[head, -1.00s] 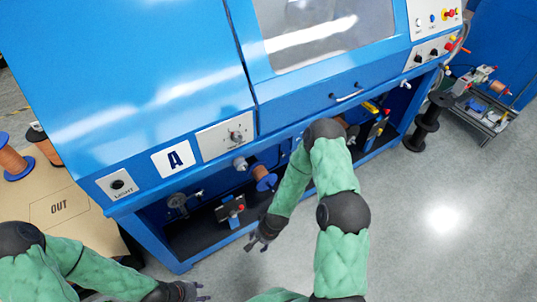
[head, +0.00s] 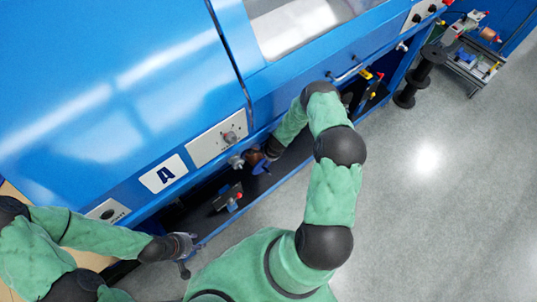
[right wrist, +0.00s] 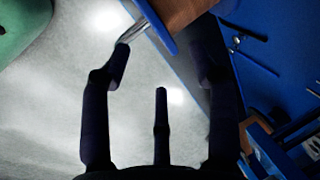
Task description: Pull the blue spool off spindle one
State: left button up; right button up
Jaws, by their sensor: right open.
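The blue spool (head: 261,166), with blue flange and copper-brown winding, sits inside the open lower bay of the blue machine, below the round knob panel. In the right wrist view its flange (right wrist: 163,38) and brown winding (right wrist: 184,10) show at the top, with a silver rod beside the flange. My right gripper (head: 272,151) is at the spool and partly hidden by my arm. In the right wrist view its fingers (right wrist: 168,62) are spread, one tip near the rod; nothing shows gripped. My left gripper (head: 186,254) is open and empty outside the bay, at lower left.
The machine's blue front (head: 110,110) overhangs the bay. Black spools (head: 416,80) and a cart (head: 468,58) stand at right. Grey floor (head: 430,200) is clear.

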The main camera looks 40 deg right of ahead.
aim_at(256, 159)
jog(key=b+x, duration=0.1)
jog(key=x, duration=0.6)
jog(key=shift+b, duration=0.35)
jog(key=shift+f, duration=0.15)
jog(key=shift+c, duration=0.3)
grip_shut()
jog(key=shift+w+d, duration=0.1)
jog(key=shift+w, duration=0.05)
